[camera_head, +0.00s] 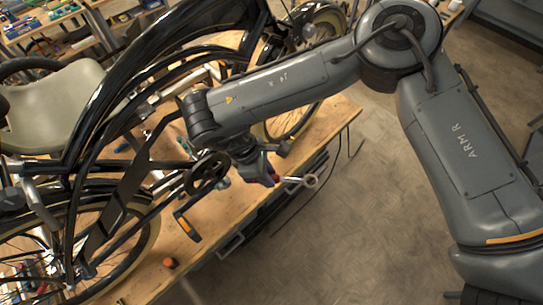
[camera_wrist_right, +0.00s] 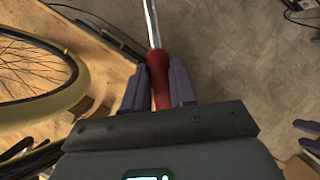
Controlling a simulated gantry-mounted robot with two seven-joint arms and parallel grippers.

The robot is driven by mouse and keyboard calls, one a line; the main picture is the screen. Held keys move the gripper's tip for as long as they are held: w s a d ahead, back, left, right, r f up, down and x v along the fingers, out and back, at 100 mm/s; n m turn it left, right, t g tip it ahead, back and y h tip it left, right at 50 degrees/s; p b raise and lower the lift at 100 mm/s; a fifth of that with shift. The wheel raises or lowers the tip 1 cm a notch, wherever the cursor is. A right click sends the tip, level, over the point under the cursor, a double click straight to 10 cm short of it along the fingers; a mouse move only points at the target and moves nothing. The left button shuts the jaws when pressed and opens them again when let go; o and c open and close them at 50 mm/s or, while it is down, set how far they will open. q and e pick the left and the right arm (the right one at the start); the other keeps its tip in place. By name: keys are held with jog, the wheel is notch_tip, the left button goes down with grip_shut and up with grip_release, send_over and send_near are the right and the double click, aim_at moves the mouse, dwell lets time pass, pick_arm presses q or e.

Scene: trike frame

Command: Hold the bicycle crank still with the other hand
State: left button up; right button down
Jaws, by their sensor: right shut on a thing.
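The bicycle crank shows beside the dark chainring (camera_head: 207,172) in the head view, its arm partly hidden by the frame and my right arm. A pedal (camera_head: 187,227) with an orange part hangs at the lower end. My right gripper (camera_head: 268,174) is just right of the chainring, shut on the red handle (camera_wrist_right: 160,82) of a metal tool. The tool's ring end (camera_head: 312,181) points right, away from the bicycle. In the right wrist view, the handle sits between the purple fingers of my right gripper (camera_wrist_right: 158,84). I cannot make out my left gripper.
The bicycle stands over a wooden workbench (camera_head: 325,120). Its wheel (camera_wrist_right: 62,92) is close on the left in the wrist view. Purple-grey pieces (camera_wrist_right: 307,126) at that view's right edge are unclear. Open floor (camera_head: 330,240) lies right of the bench.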

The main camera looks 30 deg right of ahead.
jog(key=s+a+f+g+y, duration=0.2)
jog(key=s+a+f, duration=0.1)
jog(key=a, duration=0.8)
jog(key=s+a+f+g+y, duration=0.1)
jog(key=s+a+f+y, duration=0.15)
jog(key=a, duration=0.85)
jog(key=w+a+r+m+y, duration=0.2)
jog(key=w+a+m+y, duration=0.1)
jog(key=a+m+y, duration=0.45)
jog(key=w+d+f+m+t+y, duration=0.5)
jog(key=w+d+f+m+t, duration=0.15)
jog(key=w+d+t, duration=0.35)
jog(key=d+f+m+t+h, duration=0.2)
jog(key=d+f+t, duration=0.3)
jog(key=d, duration=0.6)
jog(key=s+d+f+m+t+h, duration=0.1)
jog(key=d+f+m+t, duration=0.3)
jog(key=d, duration=0.6)
notch_tip(320, 180, down, 2)
jog(key=shift+d+f+m+t+h, duration=0.1)
jog(key=shift+d+m+t+h, duration=0.3)
jog(key=shift+t+h, duration=0.25)
